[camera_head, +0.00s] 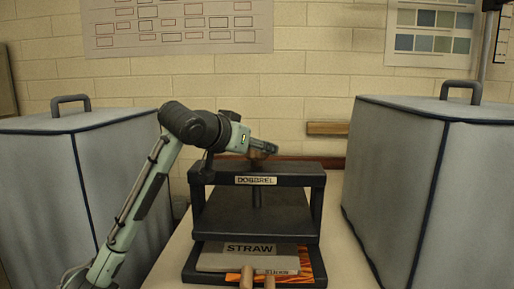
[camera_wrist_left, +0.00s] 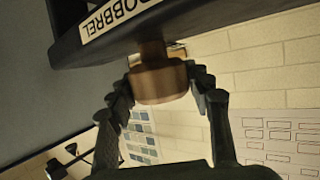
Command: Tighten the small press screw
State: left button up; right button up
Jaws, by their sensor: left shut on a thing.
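The small press (camera_head: 257,180) is a black frame with a labelled top beam, standing on the table in the middle of the head view. Its brown screw knob (camera_head: 262,147) sits on top of the beam; a dark shaft (camera_head: 256,194) shows below the beam. My left gripper (camera_head: 264,150) reaches over the beam from the left and is shut on the knob. In the left wrist view the knob (camera_wrist_left: 160,82) sits between the two fingers of my left gripper (camera_wrist_left: 163,87), under the inverted beam label. My right gripper is not in view.
On the press's base lie a grey board (camera_head: 215,262) labelled STRAW and orange patterned paper (camera_head: 318,264). Two tan rods (camera_head: 246,277) show at the bottom edge. Large grey covered boxes stand left (camera_head: 50,200) and right (camera_head: 430,180). Bare table (camera_head: 345,250) shows right of the press.

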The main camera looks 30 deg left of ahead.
pick_arm(q)
jog(key=shift+h, duration=0.4)
jog(key=shift+c, duration=0.2)
jog(key=m+h, duration=0.4)
jog(key=shift+a, duration=0.1)
jog(key=m+g+h, duration=0.1)
jog(key=m+h, duration=0.1)
jog(key=m+g+h, duration=0.2)
jog(key=m+h, duration=0.1)
jog(key=shift+r+g, duration=0.15)
jog(key=shift+g, duration=0.15)
jog(key=m+g+h, duration=0.4)
jog(key=m+g, duration=0.1)
jog(key=shift+m+g, duration=0.3)
jog(key=shift+m, duration=0.1)
jog(key=shift+m+g, duration=1.8)
jog(key=shift+g, duration=0.2)
jog(key=shift+d+m+g, duration=0.2)
jog(key=shift+m+g, duration=0.1)
jog(key=o, duration=1.2)
